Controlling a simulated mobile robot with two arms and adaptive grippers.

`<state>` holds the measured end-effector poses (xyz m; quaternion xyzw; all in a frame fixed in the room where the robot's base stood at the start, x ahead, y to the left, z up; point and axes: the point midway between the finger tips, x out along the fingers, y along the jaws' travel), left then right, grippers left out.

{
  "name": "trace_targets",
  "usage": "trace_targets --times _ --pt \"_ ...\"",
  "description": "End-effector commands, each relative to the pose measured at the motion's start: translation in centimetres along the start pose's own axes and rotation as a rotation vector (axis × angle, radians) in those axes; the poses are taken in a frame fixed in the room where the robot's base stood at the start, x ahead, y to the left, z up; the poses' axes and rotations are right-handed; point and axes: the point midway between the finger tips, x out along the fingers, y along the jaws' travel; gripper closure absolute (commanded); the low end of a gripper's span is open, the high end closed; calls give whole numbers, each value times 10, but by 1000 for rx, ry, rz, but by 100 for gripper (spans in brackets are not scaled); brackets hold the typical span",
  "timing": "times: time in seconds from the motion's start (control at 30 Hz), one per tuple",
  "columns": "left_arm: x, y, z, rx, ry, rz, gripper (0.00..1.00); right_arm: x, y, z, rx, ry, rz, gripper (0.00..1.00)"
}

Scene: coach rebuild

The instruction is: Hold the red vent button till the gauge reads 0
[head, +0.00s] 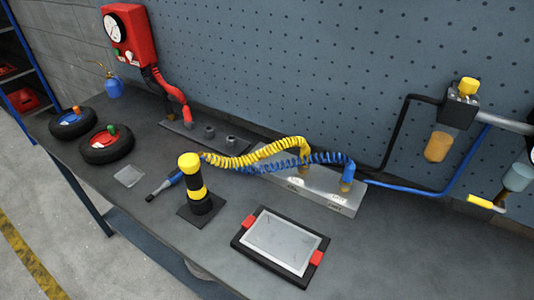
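Neither of my grippers is in view. A red wall box (141,36) at the upper left carries a round white gauge (114,27). The gauge's reading is too small to make out. Small knobs or buttons sit low on the box's front, one of them pale (129,57); I cannot tell which, if any, is the red vent button. Part of another dark round fitting, possibly a gauge, is cut off at the right edge. A black unit with a yellow cap (468,86) is on the wall at the right, and no red button shows on it.
Yellow (240,158) and blue coiled hoses run to a metal manifold (325,198) mid-bench. Two small tyres (106,154) lie at left. The bench's front right is clear.

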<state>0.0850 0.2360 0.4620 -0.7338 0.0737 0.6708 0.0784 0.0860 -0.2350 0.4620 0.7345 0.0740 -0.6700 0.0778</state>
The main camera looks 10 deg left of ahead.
Motion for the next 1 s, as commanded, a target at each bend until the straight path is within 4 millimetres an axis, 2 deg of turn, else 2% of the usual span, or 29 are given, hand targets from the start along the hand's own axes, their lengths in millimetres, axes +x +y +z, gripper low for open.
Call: trace_targets --times 0.37,0.57,1.0 --pt "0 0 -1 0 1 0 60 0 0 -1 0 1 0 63" --pt "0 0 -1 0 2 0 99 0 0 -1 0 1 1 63" --pt "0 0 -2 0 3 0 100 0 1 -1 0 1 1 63"
